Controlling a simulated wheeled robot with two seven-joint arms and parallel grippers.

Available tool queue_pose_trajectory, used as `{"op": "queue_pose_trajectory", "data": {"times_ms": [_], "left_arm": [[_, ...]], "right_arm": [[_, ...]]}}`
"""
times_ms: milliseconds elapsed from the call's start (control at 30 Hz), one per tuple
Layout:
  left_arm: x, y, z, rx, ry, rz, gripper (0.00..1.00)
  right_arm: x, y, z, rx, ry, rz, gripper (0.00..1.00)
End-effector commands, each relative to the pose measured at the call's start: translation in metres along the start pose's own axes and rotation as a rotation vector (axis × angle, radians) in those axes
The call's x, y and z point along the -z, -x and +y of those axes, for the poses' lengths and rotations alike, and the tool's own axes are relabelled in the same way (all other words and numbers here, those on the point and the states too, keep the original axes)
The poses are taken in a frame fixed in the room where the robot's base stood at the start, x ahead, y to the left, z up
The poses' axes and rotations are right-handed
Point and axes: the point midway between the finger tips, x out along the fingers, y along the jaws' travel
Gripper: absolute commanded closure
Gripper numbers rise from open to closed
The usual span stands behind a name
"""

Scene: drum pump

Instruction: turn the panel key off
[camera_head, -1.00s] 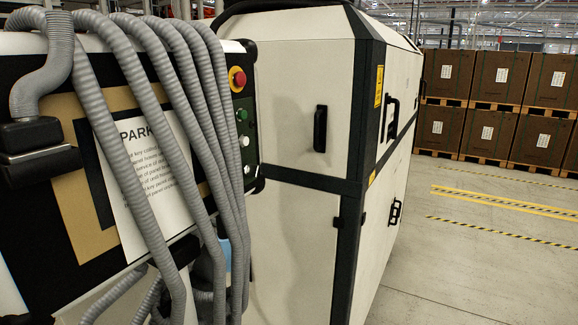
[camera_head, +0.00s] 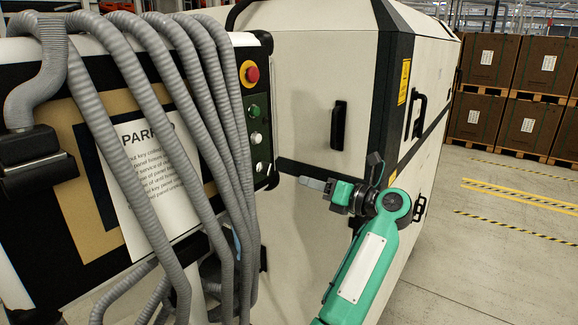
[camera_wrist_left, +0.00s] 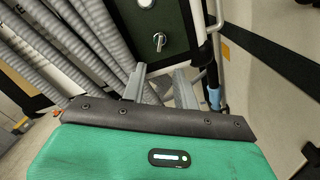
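The panel key (camera_wrist_left: 160,41) is a small silver key in a lock on the dark green control panel (camera_wrist_left: 172,22), seen in the left wrist view. In the head view the panel (camera_head: 254,125) stands on edge right of the grey hoses, and the key (camera_head: 259,167) is a small pale spot near its lower end. My left gripper (camera_head: 304,182) is right of the panel's lower end, pointing left towards it, apart from it. In the left wrist view its two fingers (camera_wrist_left: 161,82) are spread and empty, just below the key. My right gripper is out of view.
A red emergency stop (camera_head: 252,74), a green button (camera_head: 254,111) and a white button (camera_head: 256,138) sit above the key. Grey ribbed hoses (camera_head: 215,130) hang close left of the panel. A large white cabinet (camera_head: 300,90) stands behind my gripper.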

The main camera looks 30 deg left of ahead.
Motion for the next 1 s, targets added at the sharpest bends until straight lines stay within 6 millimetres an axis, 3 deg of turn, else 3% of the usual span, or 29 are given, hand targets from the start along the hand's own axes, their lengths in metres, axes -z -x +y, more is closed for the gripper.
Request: {"op": "queue_pose_trajectory", "data": {"times_ms": [167, 633, 800, 1000], "left_arm": [[-0.004, -0.022, 0.003, -0.005, 0.000, 0.002, 0.70], [-0.004, -0.113, 0.004, -0.005, -0.003, -0.002, 0.70], [-0.002, -0.130, 0.002, -0.004, -0.003, -0.002, 0.70], [0.000, -0.137, 0.000, -0.002, -0.001, -0.002, 0.70]], "right_arm": [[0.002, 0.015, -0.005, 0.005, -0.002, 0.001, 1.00], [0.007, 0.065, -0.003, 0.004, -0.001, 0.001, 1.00], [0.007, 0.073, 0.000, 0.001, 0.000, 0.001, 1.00], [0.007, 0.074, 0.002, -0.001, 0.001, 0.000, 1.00]]}}
